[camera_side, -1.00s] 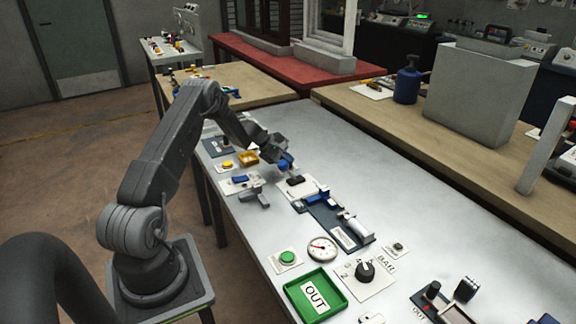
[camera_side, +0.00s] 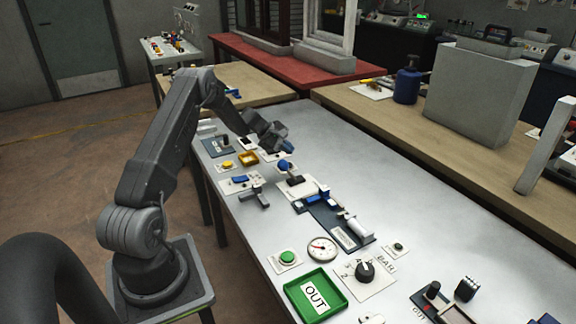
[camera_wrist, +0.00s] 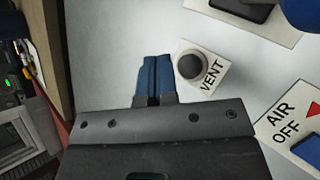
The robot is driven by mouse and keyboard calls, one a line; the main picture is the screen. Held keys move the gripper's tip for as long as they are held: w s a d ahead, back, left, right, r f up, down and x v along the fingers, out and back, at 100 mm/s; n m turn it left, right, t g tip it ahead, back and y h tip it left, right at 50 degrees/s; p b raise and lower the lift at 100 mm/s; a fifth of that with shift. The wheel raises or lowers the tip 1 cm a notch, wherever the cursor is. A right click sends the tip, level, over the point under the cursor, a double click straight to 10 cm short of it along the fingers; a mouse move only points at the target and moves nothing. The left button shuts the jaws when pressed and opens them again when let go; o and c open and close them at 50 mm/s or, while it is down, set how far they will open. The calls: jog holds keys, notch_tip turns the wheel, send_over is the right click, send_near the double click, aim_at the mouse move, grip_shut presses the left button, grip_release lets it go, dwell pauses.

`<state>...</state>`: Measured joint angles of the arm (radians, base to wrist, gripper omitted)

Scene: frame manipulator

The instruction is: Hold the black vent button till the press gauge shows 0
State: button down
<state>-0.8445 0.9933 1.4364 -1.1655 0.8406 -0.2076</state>
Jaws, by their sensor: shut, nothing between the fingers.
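The black vent button (camera_wrist: 190,65) is a round dark knob on a white plate marked VENT in the wrist view. My gripper (camera_wrist: 153,62) has its blue fingers shut together with nothing between them, just left of the button and apart from it in the picture. In the side view my gripper (camera_side: 289,149) is over the far left part of the bench; I cannot make out the button there. The white round press gauge (camera_side: 322,249) stands near the green tray, its reading too small to tell.
A blue-knobbed lever (camera_side: 285,164) stands on a white plate close to my gripper. An AIR OFF plate (camera_wrist: 288,122) lies to the right in the wrist view.

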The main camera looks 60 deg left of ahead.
jog(key=shift+r, duration=1.05)
jog(key=s+d+r+m+g, duration=0.25)
jog(key=d+r+m, duration=0.35)
jog(key=d+r, duration=0.55)
jog(key=s+d+r+m+g, duration=0.1)
jog(key=s+d+r+m, duration=0.2)
jog(key=d+r+m, duration=0.75)
jog(key=s+d+r+y, duration=0.1)
jog(key=s+d+y, duration=0.1)
jog(key=s+d, duration=1.1)
jog(key=s+d+m+y, duration=0.1)
jog(key=s+d+m, duration=0.1)
jog(key=s, duration=0.3)
jog(key=s+d+f+m, duration=0.1)
jog(key=s+d+m, duration=0.1)
jog(key=s, duration=0.3)
jog(key=shift+d+f+m+t+y, duration=0.3)
jog(key=shift+m+t+y, duration=0.1)
jog(key=shift+m, duration=0.45)
